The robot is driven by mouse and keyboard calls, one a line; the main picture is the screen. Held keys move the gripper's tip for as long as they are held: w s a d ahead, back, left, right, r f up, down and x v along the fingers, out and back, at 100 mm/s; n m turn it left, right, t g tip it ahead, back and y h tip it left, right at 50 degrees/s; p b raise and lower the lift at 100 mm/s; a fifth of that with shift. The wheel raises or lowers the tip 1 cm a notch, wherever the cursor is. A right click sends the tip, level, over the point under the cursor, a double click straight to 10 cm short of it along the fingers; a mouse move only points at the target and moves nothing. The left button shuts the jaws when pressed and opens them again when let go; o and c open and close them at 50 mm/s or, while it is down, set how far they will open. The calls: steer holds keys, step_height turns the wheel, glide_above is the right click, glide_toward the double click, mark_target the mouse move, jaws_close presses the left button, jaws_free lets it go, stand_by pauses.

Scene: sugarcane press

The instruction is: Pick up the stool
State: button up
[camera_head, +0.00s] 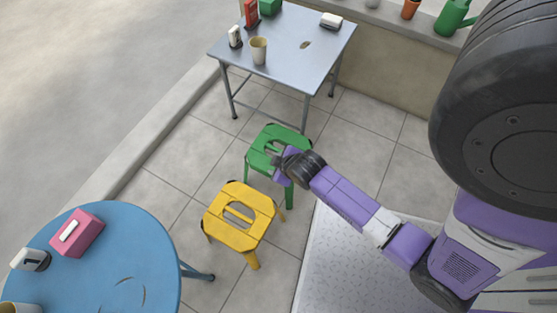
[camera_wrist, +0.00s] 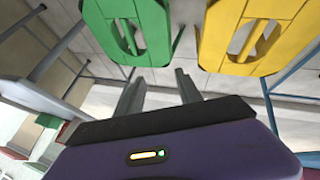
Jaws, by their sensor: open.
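Two stools stand on the tiled floor, each with a slotted square seat. The green stool (camera_head: 268,137) is farther off, and the yellow stool (camera_head: 225,201) is nearer and to its left. My gripper (camera_head: 279,166) is over the right side of the green stool and partly hides its seat. In the wrist view, my gripper (camera_wrist: 158,84) is open, with two separate fingers and nothing between them. The green stool (camera_wrist: 98,18) lies past the left finger and the yellow stool (camera_wrist: 218,38) past the right one. I cannot tell whether a finger touches the green seat.
A blue round table (camera_head: 150,235) stands at the lower left, with a pink box (camera_head: 77,236) on it. A grey metal table (camera_head: 290,50) with a cup (camera_head: 258,50) stands behind the green stool. A low kerb (camera_head: 150,137) runs along the left. Tiles between are clear.

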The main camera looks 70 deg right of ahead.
steer(key=d+f+g+b, duration=0.1)
steer(key=d+f, duration=0.2)
steer(key=w+d+f+g+b, duration=0.1)
steer(key=d+f+b, duration=0.1)
steer(key=d+f, duration=0.1)
steer(key=w+d+f+m+g+y+b, duration=0.1)
steer(key=d+f+b, duration=0.1)
steer(key=d+f, duration=0.1)
steer(key=shift+f, duration=0.15)
steer(key=g+y+b, duration=0.2)
steer(key=b, duration=0.2)
glide_above(279, 150)
steer(key=a, duration=0.2)
step_height(279, 150, down, 2)
steer(key=shift+d+m+y+b, duration=0.4)
steer(key=shift+d+y+b, duration=0.25)
steer(key=shift+d, duration=0.25)
step_height(279, 150, down, 8)
steer(key=b, duration=0.4)
steer(key=shift+r, duration=0.25)
steer(key=shift+c, duration=0.4)
jaws_close()
steer(key=shift+d+r, duration=0.1)
